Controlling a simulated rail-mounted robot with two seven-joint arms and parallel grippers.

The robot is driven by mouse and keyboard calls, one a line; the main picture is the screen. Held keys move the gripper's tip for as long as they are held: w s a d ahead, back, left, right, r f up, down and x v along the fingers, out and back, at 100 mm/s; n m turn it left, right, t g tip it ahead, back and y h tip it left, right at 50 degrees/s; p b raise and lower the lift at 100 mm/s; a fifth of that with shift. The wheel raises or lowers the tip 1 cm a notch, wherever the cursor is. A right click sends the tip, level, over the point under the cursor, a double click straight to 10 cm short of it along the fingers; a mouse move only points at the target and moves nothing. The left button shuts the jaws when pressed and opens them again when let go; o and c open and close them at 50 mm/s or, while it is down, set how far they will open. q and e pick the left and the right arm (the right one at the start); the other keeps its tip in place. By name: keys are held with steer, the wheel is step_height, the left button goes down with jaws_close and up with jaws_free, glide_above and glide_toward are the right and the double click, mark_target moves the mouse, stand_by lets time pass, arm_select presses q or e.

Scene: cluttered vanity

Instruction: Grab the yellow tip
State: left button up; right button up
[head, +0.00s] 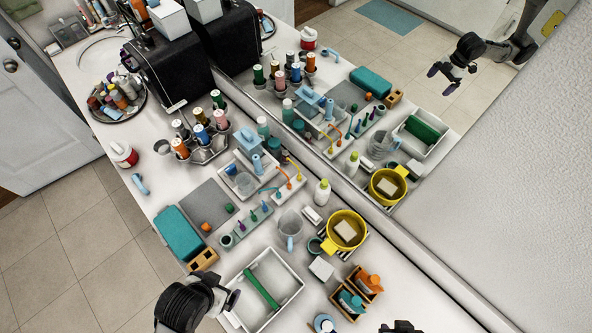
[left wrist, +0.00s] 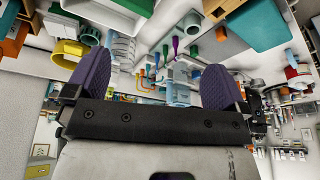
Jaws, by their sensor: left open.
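A white strip on the vanity holds small curved tools with orange to yellow parts (head: 280,188) in the head view. Orange and yellow pieces also show between the fingers in the left wrist view (left wrist: 146,86). My left gripper (left wrist: 165,90) has purple fingers spread wide apart with nothing between them. It is apart from the tools. A black gripper of mine shows at the lower left of the head view, beside the white tray. Another dark part of mine is cut off at the bottom edge. The right gripper's opening is unclear.
A white tray with a green bar (head: 262,281), a teal box (head: 178,233), a yellow bowl (head: 346,229) and a clear jug (head: 290,224) crowd the tools. A rack with green and purple tools (head: 247,226) stands nearby. The mirror repeats these things.

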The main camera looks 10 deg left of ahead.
arm_select(q)
steer(key=c, duration=1.2)
